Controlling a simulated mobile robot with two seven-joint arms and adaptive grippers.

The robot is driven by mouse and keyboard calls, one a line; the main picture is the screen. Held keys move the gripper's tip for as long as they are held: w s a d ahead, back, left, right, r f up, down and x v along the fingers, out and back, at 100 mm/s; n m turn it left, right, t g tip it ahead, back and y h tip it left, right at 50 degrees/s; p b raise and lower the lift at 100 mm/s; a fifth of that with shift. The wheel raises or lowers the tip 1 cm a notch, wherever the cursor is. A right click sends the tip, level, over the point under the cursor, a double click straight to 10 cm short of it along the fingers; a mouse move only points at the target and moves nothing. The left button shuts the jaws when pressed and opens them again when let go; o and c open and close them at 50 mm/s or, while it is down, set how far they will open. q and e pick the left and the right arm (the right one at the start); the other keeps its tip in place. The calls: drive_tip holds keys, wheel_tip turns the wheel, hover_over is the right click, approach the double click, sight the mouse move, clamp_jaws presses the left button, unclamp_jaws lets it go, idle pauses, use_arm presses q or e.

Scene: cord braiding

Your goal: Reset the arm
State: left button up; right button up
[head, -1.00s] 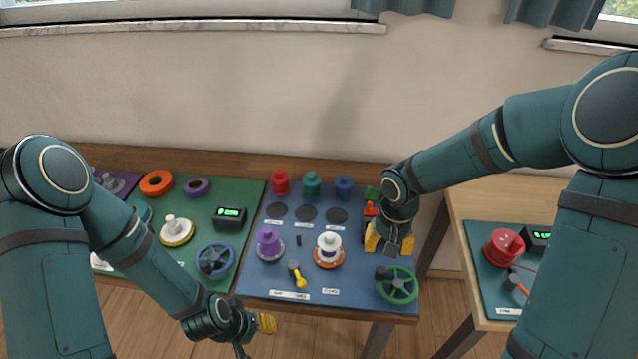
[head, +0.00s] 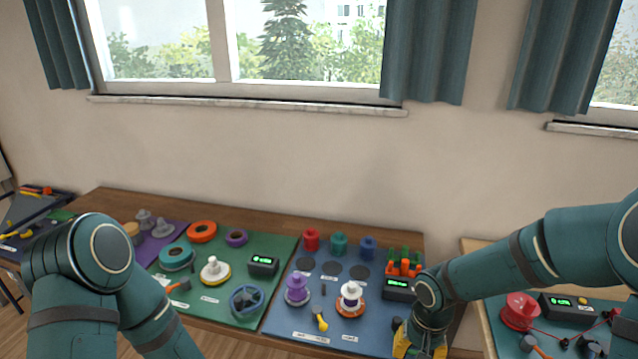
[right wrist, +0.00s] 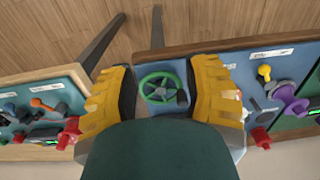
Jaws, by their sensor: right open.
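My right gripper (head: 420,346) is at the bottom of the head view, above the front right corner of the blue board (head: 300,327). It is open and empty. In the right wrist view, the yellow fingers of the right gripper (right wrist: 160,96) are spread wide, with a green handwheel (right wrist: 162,88) visible in the gap beyond them. The gripper hides most of that wheel in the head view. My left arm (head: 100,270) runs out of the bottom of the head view, so its gripper is not visible.
The blue board carries purple (head: 297,290) and white (head: 350,298) spools, a yellow-handled tool (head: 320,318) and red, teal and blue spools at the back. A green board (head: 200,298) lies left. A separate table with a red spool (head: 520,311) stands right.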

use_arm(q)
drive_tip(key=shift+f+b, duration=0.85)
drive_tip(key=shift+f, duration=0.1)
use_arm(e)
drive_tip(key=s+a+f+y, duration=0.1)
drive_tip(key=s+a+f, duration=0.2)
drive_tip(key=f, duration=0.2)
drive_tip(key=s+a+f+t+y, duration=0.1)
drive_tip(key=s+a+f, duration=0.2)
drive_tip(key=f, duration=0.3)
drive_tip(key=s+a+f+t+y, duration=0.1)
drive_tip(key=s+a+f, duration=0.2)
drive_tip(key=f, duration=0.3)
drive_tip(key=shift+s+a+f+n+y, duration=0.2)
drive_tip(key=shift+a+n+y, duration=0.1)
drive_tip(key=shift+a+n, duration=0.1)
